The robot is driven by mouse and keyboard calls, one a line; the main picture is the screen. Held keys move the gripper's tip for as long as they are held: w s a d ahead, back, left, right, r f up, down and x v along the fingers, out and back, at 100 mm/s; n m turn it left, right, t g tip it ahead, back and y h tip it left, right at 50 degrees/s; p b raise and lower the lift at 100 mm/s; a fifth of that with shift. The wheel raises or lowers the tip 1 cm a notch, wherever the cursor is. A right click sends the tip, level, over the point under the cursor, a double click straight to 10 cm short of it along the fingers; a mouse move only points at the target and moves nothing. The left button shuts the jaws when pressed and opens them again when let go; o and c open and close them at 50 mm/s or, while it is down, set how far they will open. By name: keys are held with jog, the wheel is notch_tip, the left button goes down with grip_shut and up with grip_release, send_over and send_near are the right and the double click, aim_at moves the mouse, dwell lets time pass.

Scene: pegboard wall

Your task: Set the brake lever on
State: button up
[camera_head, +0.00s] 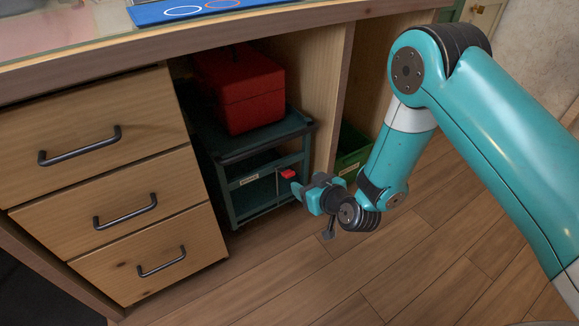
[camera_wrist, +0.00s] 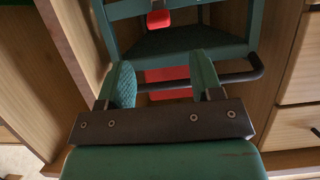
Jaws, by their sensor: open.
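The brake lever (camera_head: 288,173) has a small red handle on a thin upright rod at the front of a dark green cart (camera_head: 238,178) under the workbench. The red handle also shows at the top of the wrist view (camera_wrist: 158,18), past the fingertips. My gripper (camera_head: 306,190) is in front of the cart, just right of and slightly below the red handle, and looks apart from it. In the wrist view my gripper (camera_wrist: 163,76) has its two green fingers spread with nothing held between them.
A red box (camera_head: 243,90) sits on the cart's top. A wooden drawer unit (camera_head: 120,170) with dark handles stands left of the cart. A wooden panel (camera_head: 318,80) and a green crate (camera_head: 352,150) are to the right. The wooden floor in front is clear.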

aim_at(290, 174)
jog(key=b+x, duration=0.3)
jog(key=x, duration=0.6)
jog(key=shift+f, duration=0.2)
jog(key=shift+w+a, duration=0.15)
jog(key=shift+w, duration=0.2)
grip_shut()
